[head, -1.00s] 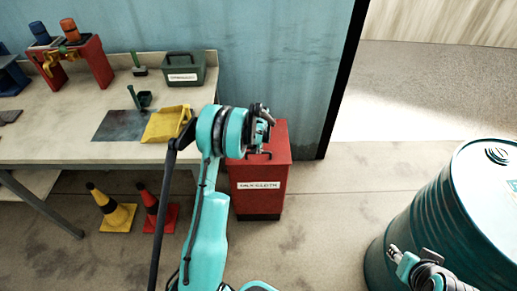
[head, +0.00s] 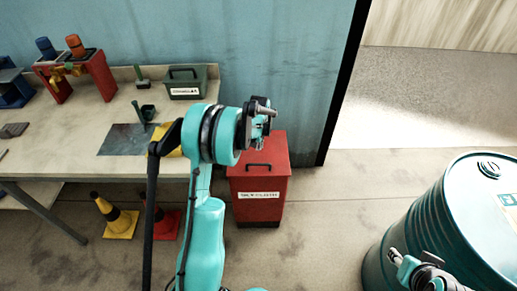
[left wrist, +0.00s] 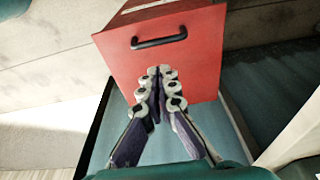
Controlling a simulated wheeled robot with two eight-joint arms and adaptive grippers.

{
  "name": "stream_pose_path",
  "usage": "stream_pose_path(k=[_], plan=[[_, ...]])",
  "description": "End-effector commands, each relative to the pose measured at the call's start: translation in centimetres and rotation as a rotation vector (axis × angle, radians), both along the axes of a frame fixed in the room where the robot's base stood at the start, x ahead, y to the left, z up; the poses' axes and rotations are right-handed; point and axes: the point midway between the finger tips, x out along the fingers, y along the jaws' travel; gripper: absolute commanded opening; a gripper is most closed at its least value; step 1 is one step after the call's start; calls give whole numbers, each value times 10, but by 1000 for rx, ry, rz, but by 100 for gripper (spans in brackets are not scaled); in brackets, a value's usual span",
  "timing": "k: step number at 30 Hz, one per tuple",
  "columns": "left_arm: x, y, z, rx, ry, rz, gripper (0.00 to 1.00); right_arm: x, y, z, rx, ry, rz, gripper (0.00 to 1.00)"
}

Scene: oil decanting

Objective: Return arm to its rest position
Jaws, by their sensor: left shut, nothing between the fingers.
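My left arm rises from the bottom middle of the head view and bends to the right at its wrist. Its gripper (head: 262,120) is shut and empty, over the back part of the red bin (head: 258,188). In the left wrist view the left gripper's fingertips (left wrist: 160,88) are together, with the red bin (left wrist: 200,65) and its black handle beyond them. My right gripper (head: 396,257) shows small at the lower right, in front of the teal drum. Its fingers are too small to judge.
A workbench (head: 50,150) at left carries a green toolbox (head: 187,82), a red rack (head: 88,75) and a yellow item (head: 172,138), partly hidden by my arm. Cones (head: 118,220) stand below. A teal drum (head: 440,215) stands at right. Floor between bin and drum is clear.

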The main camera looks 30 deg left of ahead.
Motion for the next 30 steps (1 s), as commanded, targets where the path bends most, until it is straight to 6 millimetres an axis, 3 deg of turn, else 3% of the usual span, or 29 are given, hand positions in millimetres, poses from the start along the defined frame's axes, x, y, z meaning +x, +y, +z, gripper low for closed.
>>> stream_pose_path(k=[11,16,24,30], plan=[[-4,-5,17,2,-5,-6,0,0,0,4,0,0,0,40],[-19,-31,59,14,-41,-61,0,0,0,4,0,0,0,40],[-85,-100,147,48,-152,-213,0,0,0,4,0,0,0,40],[-148,-145,182,72,-236,-324,0,0,0,4,0,0,0,40]])
